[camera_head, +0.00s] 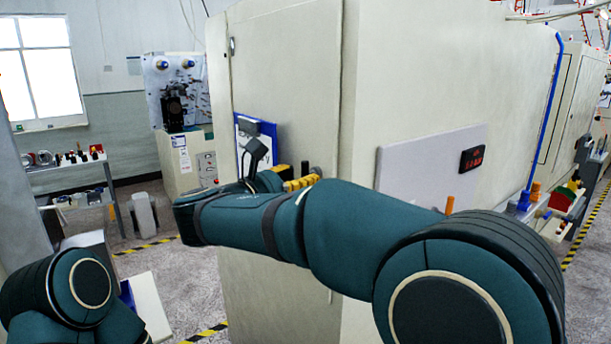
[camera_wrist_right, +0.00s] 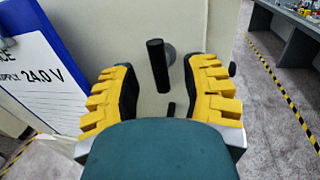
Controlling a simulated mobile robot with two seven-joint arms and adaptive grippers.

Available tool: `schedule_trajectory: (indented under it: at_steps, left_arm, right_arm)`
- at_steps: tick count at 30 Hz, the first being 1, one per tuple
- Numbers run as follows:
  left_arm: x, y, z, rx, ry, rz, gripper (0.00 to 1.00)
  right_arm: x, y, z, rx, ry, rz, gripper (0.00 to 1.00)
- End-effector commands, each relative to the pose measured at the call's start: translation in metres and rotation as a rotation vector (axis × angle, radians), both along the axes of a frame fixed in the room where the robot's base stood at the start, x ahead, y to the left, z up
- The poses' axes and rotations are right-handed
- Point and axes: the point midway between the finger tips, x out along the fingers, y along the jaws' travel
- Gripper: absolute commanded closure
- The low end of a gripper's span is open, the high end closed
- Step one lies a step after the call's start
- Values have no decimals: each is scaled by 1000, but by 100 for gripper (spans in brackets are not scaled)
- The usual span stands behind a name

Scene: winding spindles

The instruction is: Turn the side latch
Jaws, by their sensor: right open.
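The side latch shows in the right wrist view as a black bar-shaped handle (camera_wrist_right: 157,66) with a round grey mount on the beige cabinet panel. My right gripper (camera_wrist_right: 163,70) is open, with one yellow-padded finger on each side of the handle. No clear contact shows between the fingers and the handle. In the head view the yellow fingers of my right gripper (camera_head: 300,182) are at the cabinet front (camera_head: 285,85), partly hidden by my arm. I cannot make out the latch clearly there. My left arm shows at the lower left, but its gripper is out of view.
A blue-framed sign (camera_wrist_right: 50,62) is left of the gripper on the panel. A grey side panel with a small dark display (camera_head: 472,159) is on the cabinet's right side. A shelf with small parts (camera_head: 75,170) stands far left. Floor left of the cabinet is partly open.

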Motion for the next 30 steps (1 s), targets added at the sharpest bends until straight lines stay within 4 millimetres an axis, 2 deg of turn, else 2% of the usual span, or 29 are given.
schedule_trajectory:
  at_steps: [6, 16, 17, 18, 20, 21, 30]
  left_arm:
    - [0, 0, 2, 0, 0, 0, 53]
    - [0, 0, 2, 0, 0, 0, 53]
    - [0, 0, 2, 0, 0, 0, 53]
    - [0, 0, 2, 0, 0, 0, 53]
    - [0, 0, 2, 0, 0, 0, 53]
    - [0, 0, 2, 0, 0, 0, 53]
    - [0, 0, 1, 0, 0, 0, 53]
  right_arm:
    - [14, -13, 0, 1, 1, 0, 54]
    - [16, -15, 0, 1, 1, 1, 54]
    - [16, -15, 0, 1, 1, 1, 59]
    - [16, -14, 0, 1, 1, 1, 73]
    - [16, -14, 0, 1, 1, 1, 94]
    - [16, -14, 0, 1, 1, 1, 100]
    - [16, -14, -1, 7, -8, 1, 100]
